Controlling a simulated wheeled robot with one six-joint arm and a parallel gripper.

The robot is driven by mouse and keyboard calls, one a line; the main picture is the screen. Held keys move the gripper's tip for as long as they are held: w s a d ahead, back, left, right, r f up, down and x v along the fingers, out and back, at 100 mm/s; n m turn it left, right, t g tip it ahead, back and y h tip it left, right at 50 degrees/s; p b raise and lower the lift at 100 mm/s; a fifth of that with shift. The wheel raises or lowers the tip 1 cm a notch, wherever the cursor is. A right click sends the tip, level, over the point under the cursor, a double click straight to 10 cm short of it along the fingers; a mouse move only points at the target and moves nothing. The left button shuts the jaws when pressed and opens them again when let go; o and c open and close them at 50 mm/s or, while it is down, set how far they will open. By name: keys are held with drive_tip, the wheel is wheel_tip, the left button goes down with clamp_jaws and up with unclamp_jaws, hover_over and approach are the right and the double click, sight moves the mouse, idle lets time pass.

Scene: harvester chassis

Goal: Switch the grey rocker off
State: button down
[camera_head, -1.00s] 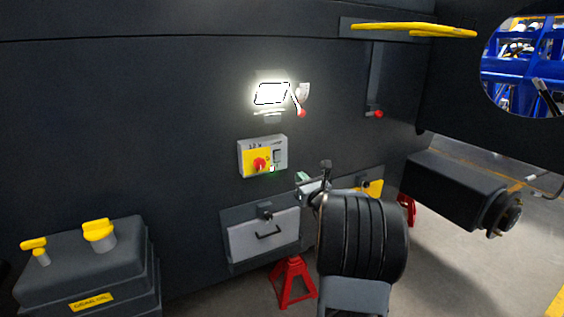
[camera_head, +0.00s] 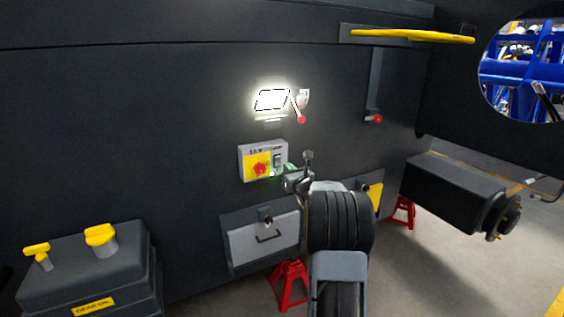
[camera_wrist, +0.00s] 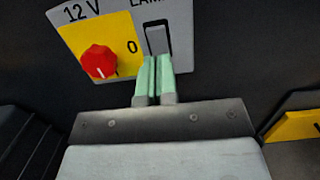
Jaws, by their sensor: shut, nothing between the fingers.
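The grey rocker (camera_wrist: 157,38) sits in the upper right part of the switch panel, under a partly cut-off label that reads "LAM". In the head view the rocker (camera_head: 278,159) is small, and its position is hard to tell. The panel (camera_head: 246,149) is light grey with a yellow field and a red knob (camera_wrist: 98,62) to the rocker's left. My gripper (camera_wrist: 156,62) is shut and empty. Its green fingertips overlap the rocker's lower end in the wrist view; I cannot tell whether they touch it. In the head view my gripper (camera_head: 282,171) is at the panel's lower right.
A lit lamp (camera_head: 271,100) is above the panel, with a red-tipped lever (camera_head: 300,118) beside it. A grey drawer-like box (camera_head: 262,243) with a handle is below. A dark tank (camera_head: 90,262) with yellow caps stands at the left. Open floor shows at the right.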

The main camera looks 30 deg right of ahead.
sight(280, 159)
drive_tip(key=shift+w+d+r+p, duration=0.15)
drive_tip(key=shift+w+p, duration=0.1)
drive_tip(key=shift+w, duration=0.9)
drive_tip(key=shift+w+d+r+p, duration=0.15)
drive_tip(key=shift+w+p, duration=0.1)
drive_tip(key=shift+w, duration=0.9)
drive_tip(key=shift+d, duration=0.1)
